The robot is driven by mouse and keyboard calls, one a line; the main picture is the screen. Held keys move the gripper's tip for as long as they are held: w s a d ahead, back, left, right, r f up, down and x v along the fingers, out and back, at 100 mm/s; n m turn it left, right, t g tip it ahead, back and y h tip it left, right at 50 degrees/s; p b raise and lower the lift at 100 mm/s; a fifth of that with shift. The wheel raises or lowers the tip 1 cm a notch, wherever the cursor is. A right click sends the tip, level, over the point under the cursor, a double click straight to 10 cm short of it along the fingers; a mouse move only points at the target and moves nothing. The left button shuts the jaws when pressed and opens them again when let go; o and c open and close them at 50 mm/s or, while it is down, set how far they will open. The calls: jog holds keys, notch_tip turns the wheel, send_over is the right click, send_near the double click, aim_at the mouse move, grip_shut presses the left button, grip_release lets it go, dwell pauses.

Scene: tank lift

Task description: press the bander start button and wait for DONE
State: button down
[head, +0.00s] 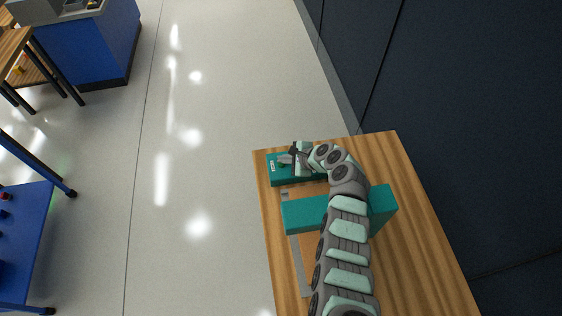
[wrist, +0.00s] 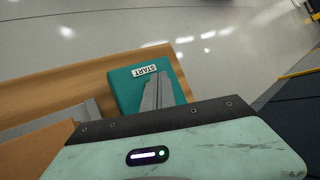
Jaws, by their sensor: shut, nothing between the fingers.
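The bander is a teal machine (head: 305,214) on a wooden table, with an arch partly hidden behind my arm. Its teal control box (head: 277,177) sits at the far left part of the table, and it also shows in the wrist view (wrist: 124,88) with a white START label (wrist: 144,70). My gripper (head: 284,159) is over this box, its fingers shut and empty. In the wrist view the shut fingers (wrist: 158,92) lie over the box beside the label. The button itself is hidden, and I cannot tell whether the fingertips touch it. No DONE sign is readable.
The wooden table (head: 425,215) has bare room on its right side. A dark blue wall (head: 450,90) runs along the right. A blue cabinet (head: 105,45) and a blue table (head: 25,235) stand at the left, across open grey floor (head: 215,110).

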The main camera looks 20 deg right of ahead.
aim_at(284, 165)
jog(key=shift+f+b, duration=0.5)
jog(key=shift+f, duration=0.45)
dwell(0.6)
jog(key=shift+r, duration=0.15)
jog(key=shift+r+p, duration=0.45)
jog(key=shift+p, duration=0.2)
jog(key=shift+s+r+p, duration=0.25)
jog(key=shift+r+p, duration=0.15)
jog(key=shift+p, duration=0.1)
jog(key=shift+r, duration=0.25)
notch_tip(284, 165, up, 6)
jog(key=p, duration=0.6)
jog(key=shift+w, duration=0.1)
